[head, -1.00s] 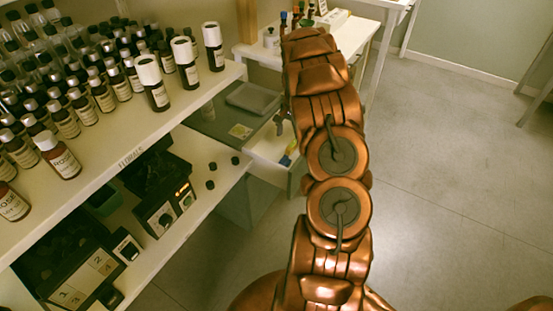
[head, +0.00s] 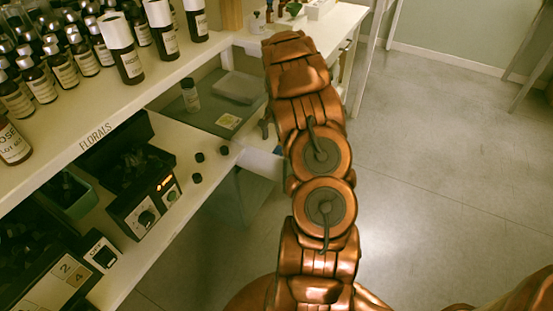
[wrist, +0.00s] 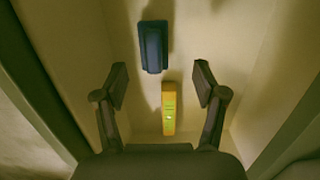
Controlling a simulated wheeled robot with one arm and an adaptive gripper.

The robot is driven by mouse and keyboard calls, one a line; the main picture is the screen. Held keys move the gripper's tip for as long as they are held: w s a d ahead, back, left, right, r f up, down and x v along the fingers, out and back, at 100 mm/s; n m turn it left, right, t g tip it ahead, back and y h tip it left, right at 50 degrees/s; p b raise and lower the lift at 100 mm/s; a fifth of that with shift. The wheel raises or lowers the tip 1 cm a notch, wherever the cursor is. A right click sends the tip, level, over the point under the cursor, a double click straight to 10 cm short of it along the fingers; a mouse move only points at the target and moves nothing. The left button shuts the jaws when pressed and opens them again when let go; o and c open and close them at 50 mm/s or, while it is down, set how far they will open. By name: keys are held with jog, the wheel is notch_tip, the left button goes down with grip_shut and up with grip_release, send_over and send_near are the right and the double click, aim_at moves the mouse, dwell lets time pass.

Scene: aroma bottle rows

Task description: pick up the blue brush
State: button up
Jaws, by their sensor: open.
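A dark blue block-shaped thing (wrist: 153,46), which looks like the blue brush, lies in a pale, narrow, walled space like a drawer in the wrist view. Its bristles cannot be made out. My gripper (wrist: 161,82) is open and empty, its two fingers spread wide. The blue thing lies beyond the fingertips in the picture, a little left of the middle between them. A yellow item with a green label (wrist: 168,108) lies nearer, in line with the gap between the fingers. In the head view my arm hides the gripper and the blue thing.
The drawer's side walls stand close on both sides. In the head view a shelf (head: 140,105) of dark bottles is at left. The floor (head: 440,180) at right is clear.

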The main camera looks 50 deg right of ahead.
aim_at(277, 149)
jog(key=shift+s+a+f, duration=0.1)
jog(key=shift+s+f, duration=0.05)
jog(key=shift+f, duration=1.05)
jog(key=shift+s+a+f, duration=0.1)
jog(key=shift+s+f, duration=0.1)
jog(key=shift+f, duration=1)
jog(key=shift+s+f, duration=0.15)
jog(key=shift+f, duration=1.05)
jog(key=c, duration=1.3)
